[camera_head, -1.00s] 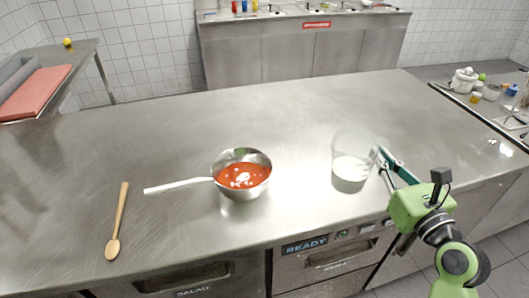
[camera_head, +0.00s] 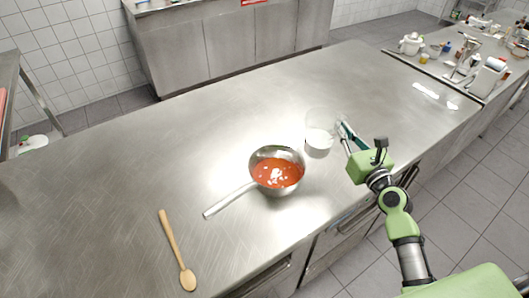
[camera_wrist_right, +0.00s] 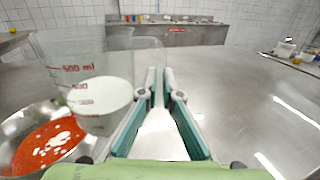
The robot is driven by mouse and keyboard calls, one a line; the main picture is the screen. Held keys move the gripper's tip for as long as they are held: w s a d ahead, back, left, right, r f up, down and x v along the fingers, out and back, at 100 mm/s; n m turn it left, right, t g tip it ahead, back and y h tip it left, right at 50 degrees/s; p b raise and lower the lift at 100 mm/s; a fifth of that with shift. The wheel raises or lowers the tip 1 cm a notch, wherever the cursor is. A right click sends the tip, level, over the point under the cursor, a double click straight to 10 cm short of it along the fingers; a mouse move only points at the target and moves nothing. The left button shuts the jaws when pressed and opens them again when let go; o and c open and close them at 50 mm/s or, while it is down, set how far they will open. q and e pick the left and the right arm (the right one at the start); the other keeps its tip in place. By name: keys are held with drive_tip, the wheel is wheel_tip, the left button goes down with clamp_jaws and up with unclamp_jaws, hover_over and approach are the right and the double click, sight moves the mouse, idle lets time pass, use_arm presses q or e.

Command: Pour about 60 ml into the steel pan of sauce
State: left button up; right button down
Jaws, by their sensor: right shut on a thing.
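The steel pan of sauce (camera_head: 265,157) stands on the steel counter, its handle toward the lower left. It holds red sauce (camera_head: 289,178) with white streaks. My right gripper (camera_head: 343,133) is shut on a clear measuring jug (camera_head: 320,118) with white liquid in its lower part. The jug is nearly upright, just right of and behind the pan's rim. In the right wrist view the jug (camera_wrist_right: 75,50) shows red millilitre marks, left of the gripper fingers (camera_wrist_right: 160,88), with the pan's sauce (camera_wrist_right: 45,145) below left. My left gripper is not in view.
A wooden spoon (camera_head: 175,250) lies on the counter (camera_head: 110,180) left of the pan. The counter behind the pan and jug is clear. A side counter (camera_head: 430,65) with pots and small containers stands at the upper right.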

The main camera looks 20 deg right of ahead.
sight(338, 119)
drive_tip(key=shift+d, duration=0.1)
drive_tip(key=shift+d+f, duration=0.15)
drive_tip(key=shift+a+n, duration=0.3)
drive_tip(key=shift+n, duration=0.5)
drive_tip(key=a+r+n, duration=0.1)
drive_tip(key=r+n+p, duration=0.1)
drive_tip(key=a+r+n+p, duration=0.1)
drive_tip(key=r, duration=0.1)
drive_tip(key=shift+s+a+r+n, duration=0.1)
drive_tip(key=shift+a+n, duration=0.2)
drive_tip(key=shift+a, duration=0.05)
drive_tip(key=shift+a+r+n, duration=0.25)
drive_tip(key=shift+a+n, duration=0.65)
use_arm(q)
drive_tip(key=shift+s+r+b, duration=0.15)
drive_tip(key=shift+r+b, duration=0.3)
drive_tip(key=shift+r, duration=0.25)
use_arm(e)
drive_tip(key=shift+a+r+n, duration=0.2)
drive_tip(key=shift+a+n, duration=0.25)
drive_tip(key=shift+n, duration=0.3)
drive_tip(key=shift+a+r+n, duration=0.2)
drive_tip(key=shift+a+n, duration=0.2)
drive_tip(key=shift+n, duration=0.35)
